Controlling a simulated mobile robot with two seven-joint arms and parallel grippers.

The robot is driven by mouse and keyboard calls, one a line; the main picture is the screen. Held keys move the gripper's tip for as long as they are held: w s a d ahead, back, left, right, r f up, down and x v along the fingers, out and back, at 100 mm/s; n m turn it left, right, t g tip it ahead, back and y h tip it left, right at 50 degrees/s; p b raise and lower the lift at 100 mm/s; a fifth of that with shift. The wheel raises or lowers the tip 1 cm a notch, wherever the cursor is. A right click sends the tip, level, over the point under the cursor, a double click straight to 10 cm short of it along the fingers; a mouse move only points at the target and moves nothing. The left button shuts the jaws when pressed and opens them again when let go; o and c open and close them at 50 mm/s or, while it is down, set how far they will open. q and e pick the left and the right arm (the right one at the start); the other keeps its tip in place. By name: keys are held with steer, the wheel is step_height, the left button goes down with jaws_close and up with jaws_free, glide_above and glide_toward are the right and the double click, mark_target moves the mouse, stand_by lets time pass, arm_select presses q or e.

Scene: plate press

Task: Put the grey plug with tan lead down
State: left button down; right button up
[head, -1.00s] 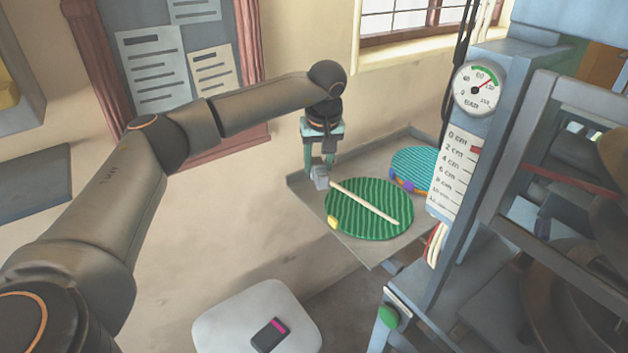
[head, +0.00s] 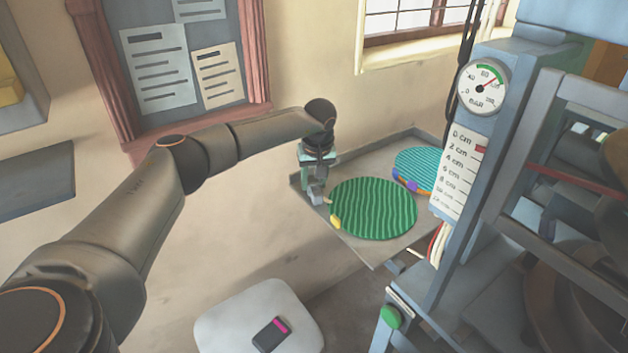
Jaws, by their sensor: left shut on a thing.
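The grey plug (head: 317,198) is a small light-grey block held low over the left edge of the grey tray (head: 372,250). My left gripper (head: 315,188) is shut on it from above. Only a short tan bit of its lead (head: 328,201) shows beside the plug, towards the green striped plate (head: 374,208). I cannot tell whether the plug touches the tray. My right gripper is not in view.
A yellow piece (head: 336,222) sits at the green plate's left edge. A teal striped plate (head: 416,165) with purple and orange pieces lies behind. The blue-grey press frame (head: 450,235) stands close on the right. A white stool (head: 225,325) holds a dark device (head: 272,335).

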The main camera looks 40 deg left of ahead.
arm_select(q)
steer(key=shift+f, duration=0.15)
steer(key=c, duration=0.8)
jaws_free()
steer(key=o, duration=0.4)
